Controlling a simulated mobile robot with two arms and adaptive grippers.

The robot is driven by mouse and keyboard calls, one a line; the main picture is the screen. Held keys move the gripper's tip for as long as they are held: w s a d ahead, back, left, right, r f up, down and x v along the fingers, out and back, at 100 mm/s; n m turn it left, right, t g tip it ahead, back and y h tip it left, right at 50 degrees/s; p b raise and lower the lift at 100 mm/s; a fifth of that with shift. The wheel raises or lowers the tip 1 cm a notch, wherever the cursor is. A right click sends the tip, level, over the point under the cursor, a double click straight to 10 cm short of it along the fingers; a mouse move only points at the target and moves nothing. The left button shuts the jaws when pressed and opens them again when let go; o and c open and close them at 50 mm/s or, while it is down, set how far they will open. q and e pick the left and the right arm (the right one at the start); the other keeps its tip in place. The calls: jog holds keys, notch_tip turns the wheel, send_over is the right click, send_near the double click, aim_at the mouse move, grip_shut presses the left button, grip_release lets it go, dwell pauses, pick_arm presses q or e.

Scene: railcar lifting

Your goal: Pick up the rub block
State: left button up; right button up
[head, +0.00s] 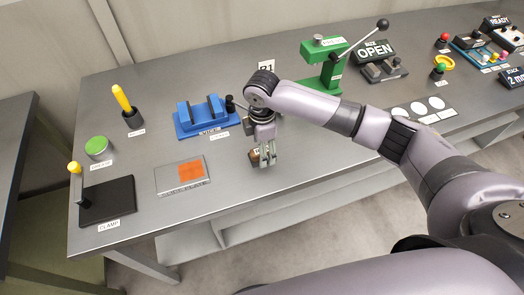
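My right gripper (267,157) comes in from the right and points down near the front edge of the grey table. A small brown block (254,156) with a pale label is at its fingertips, and it may be the rub block. The fingers cover part of the block. I cannot tell whether they are closed on it or only beside it, or whether it touches the table. My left gripper is not in view.
Left of the gripper are a blue cradle (207,127), a grey plate (168,181) with an orange square, a green-topped round pot (97,147) and a black clamp pad (112,203). A green press (328,65) stands behind. Clear tabletop lies between the plate and gripper.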

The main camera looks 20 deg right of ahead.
jog(key=shift+f, duration=1.15)
jog(key=shift+c, duration=0.6)
jog(key=c, duration=1.2)
